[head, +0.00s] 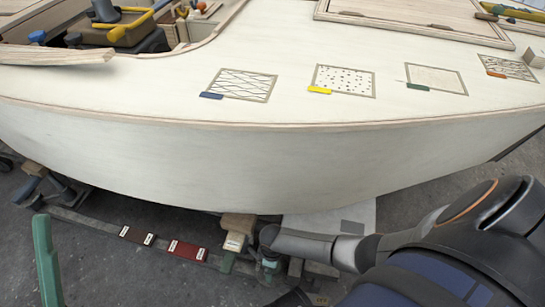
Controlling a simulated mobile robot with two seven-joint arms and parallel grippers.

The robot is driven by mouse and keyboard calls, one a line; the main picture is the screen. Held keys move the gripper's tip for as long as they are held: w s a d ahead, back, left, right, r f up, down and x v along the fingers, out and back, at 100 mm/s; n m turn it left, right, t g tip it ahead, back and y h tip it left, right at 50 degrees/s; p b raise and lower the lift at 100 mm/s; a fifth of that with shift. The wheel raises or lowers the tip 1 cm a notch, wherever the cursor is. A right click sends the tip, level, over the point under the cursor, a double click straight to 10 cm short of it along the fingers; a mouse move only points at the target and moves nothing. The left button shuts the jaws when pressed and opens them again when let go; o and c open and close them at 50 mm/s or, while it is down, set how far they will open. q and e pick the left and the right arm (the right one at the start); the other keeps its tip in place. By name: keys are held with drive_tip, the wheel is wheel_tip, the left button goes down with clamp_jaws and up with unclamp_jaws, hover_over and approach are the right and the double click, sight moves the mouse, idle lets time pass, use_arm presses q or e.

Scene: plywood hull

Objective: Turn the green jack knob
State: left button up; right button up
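Below the pale hull, under its lower edge, a small green part (271,264) shows, which may be the jack knob; it is small and partly covered. My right arm comes in from the right, and its grey end with the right gripper (268,243) is right at this green part. I cannot tell whether the fingers touch it or whether they are open. Another green piece (228,262) is just to the left, below a wooden block (237,226). My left gripper is not in view.
The plywood hull (230,165) overhangs the work area. A green post (46,260) stands at the lower left. Dark red labelled blocks (187,250) lie on a rail to the left. Coloured tabs and patterned panels (343,79) are on the deck. Grey floor is open at lower left.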

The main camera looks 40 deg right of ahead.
drive_tip(key=c, duration=1.4)
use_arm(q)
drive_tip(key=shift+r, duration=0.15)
use_arm(e)
drive_tip(key=shift+m, duration=0.3)
drive_tip(key=m+p, duration=0.1)
drive_tip(key=m, duration=0.1)
drive_tip(key=shift+r+m, duration=0.15)
drive_tip(key=shift+m, duration=0.15)
drive_tip(key=m+p, duration=0.2)
drive_tip(key=m, duration=0.2)
drive_tip(key=shift+a, duration=0.1)
drive_tip(key=m, duration=0.5)
drive_tip(key=shift+m+p, duration=0.4)
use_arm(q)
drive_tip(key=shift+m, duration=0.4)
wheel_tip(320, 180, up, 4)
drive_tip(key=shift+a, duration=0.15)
use_arm(e)
drive_tip(key=m, duration=0.4)
drive_tip(key=shift+m, duration=0.4)
